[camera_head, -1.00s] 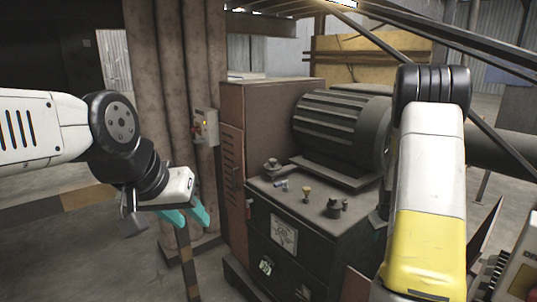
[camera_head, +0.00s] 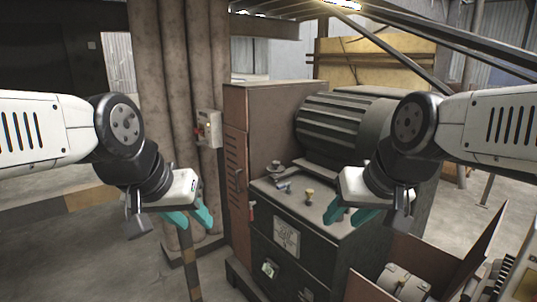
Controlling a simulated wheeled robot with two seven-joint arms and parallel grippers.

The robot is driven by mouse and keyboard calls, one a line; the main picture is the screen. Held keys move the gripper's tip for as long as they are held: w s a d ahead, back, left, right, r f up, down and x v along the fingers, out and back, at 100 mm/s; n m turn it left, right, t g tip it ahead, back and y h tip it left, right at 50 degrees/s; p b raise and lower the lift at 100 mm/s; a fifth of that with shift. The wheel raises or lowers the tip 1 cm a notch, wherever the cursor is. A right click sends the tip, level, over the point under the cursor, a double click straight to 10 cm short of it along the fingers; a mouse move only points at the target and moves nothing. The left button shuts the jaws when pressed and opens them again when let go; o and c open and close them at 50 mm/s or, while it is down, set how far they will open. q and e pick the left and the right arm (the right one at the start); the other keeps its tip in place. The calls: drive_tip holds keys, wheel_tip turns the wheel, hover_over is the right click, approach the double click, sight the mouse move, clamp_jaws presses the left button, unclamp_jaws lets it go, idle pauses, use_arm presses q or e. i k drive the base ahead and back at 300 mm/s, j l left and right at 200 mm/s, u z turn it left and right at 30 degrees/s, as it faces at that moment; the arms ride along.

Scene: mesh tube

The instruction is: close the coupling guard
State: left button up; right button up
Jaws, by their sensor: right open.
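A brown sheet-metal panel (camera_head: 474,243) stands tilted up at the lower right, and I take it to be the open coupling guard. A pale cylindrical part (camera_head: 404,283), likely the coupling, lies uncovered beside it, cut by the bottom edge of the picture. My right gripper (camera_head: 349,217) is open and empty, its teal fingers pointing down-left above the right part of the machine's top, up and left of the guard. My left gripper (camera_head: 198,220) is open and empty, in front of the brown pipes, far left of the guard.
A dark machine cabinet (camera_head: 285,240) stands in the middle with small loose items on top. A ribbed motor (camera_head: 340,125) sits behind it. A switch box (camera_head: 209,128) is on the brown pipes (camera_head: 187,60). Open floor lies at the lower left.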

sight(471, 272)
drive_tip(key=z, duration=1.35)
drive_tip(key=k+l, duration=0.2)
drive_tip(key=l, duration=0.2)
drive_tip(key=k+l+u, duration=0.1)
drive_tip(key=l, duration=0.3)
drive_tip(key=k+l, duration=0.3)
drive_tip(key=i+j+z, duration=0.45)
drive_tip(key=i+j, duration=0.2)
drive_tip(key=j, duration=0.2)
